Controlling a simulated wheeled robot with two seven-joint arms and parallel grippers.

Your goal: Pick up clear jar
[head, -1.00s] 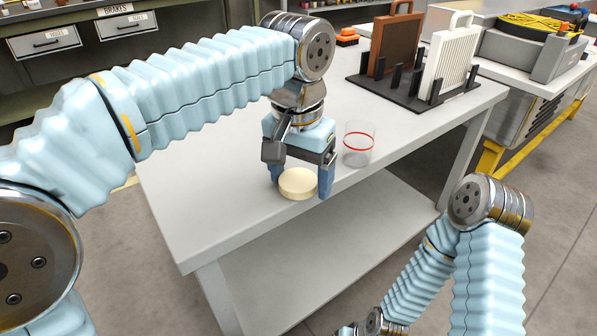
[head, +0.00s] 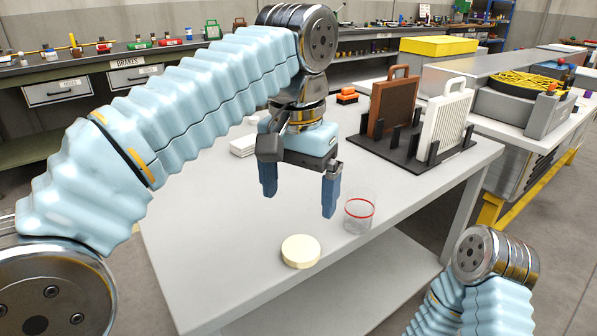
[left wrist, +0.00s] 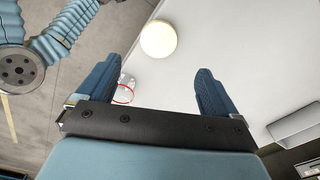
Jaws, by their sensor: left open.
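The clear jar (head: 359,212) stands upright near the right edge of the white table, with a red band around it. It also shows in the left wrist view (left wrist: 124,91), partly hidden behind a finger. A cream round lid or disc (head: 300,251) lies on the table in front of the jar, and it shows in the left wrist view (left wrist: 158,39). My left gripper (head: 299,200) is open and empty above the table, left of the jar and apart from it. My right arm is at the lower right of the head view; its gripper is not visible.
A black rack (head: 412,150) holding a brown panel (head: 391,104) and a white panel (head: 445,122) stands at the table's back right. An orange object (head: 347,96) and a white stack (head: 243,146) lie farther back. The table's left part (head: 190,230) is clear.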

